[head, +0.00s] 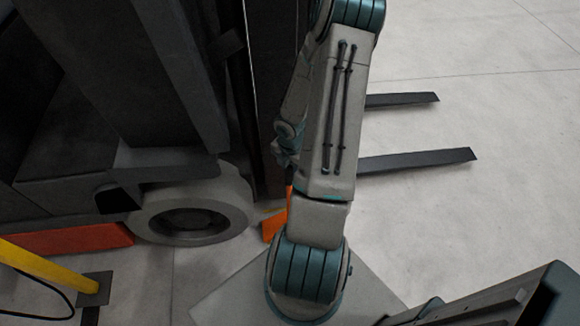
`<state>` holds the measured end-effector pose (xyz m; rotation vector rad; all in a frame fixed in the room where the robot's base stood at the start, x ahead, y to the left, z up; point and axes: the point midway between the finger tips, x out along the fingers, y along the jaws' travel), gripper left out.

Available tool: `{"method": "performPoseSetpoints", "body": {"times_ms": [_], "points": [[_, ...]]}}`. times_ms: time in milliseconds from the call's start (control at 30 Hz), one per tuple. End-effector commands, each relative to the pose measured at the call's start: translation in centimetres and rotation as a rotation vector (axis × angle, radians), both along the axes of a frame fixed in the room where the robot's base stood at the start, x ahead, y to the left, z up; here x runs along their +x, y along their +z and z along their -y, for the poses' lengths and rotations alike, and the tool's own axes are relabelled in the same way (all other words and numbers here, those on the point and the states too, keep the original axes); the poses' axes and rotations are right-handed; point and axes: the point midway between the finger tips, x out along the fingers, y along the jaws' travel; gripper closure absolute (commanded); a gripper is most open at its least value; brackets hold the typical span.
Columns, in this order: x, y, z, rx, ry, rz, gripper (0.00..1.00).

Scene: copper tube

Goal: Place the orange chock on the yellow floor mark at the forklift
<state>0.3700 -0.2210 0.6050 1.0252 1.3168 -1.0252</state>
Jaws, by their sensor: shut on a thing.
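The orange chock (272,226) shows in the head view as a small orange piece just right of the forklift's wheel, low by the floor. My own arm covers much of it. The forklift (150,80) stands at the left, with its grey wheel (192,215) close to the chock. My gripper (285,172) is mostly hidden behind my arm link, above the chock, and is shut on it. I cannot tell whether the chock touches the floor or the wheel. I cannot make out the yellow floor mark clearly; the floor there is partly hidden.
Two dark forks (415,160) reach right from behind my arm, low over the pale floor. The floor at the right (480,210) is clear.

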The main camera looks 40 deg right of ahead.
Motion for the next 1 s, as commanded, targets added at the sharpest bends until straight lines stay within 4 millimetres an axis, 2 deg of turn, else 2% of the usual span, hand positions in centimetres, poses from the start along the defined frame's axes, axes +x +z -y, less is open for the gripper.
{"method": "performPoseSetpoints", "body": {"times_ms": [33,200,767,800,833,1000], "points": [[0.1,-0.9,0.1,-0.002,-0.001,0.005,1.0],[0.0,-2.2,0.3,-0.002,-0.008,0.005,1.0],[0.1,-2.6,0.4,-0.002,-0.011,0.005,1.0],[-0.1,-2.7,0.4,0.0,-0.012,0.0,0.6],[-0.1,-2.6,0.4,0.0,-0.012,0.0,0.52],[-0.1,-2.6,0.4,0.0,-0.012,0.0,0.49]]}}
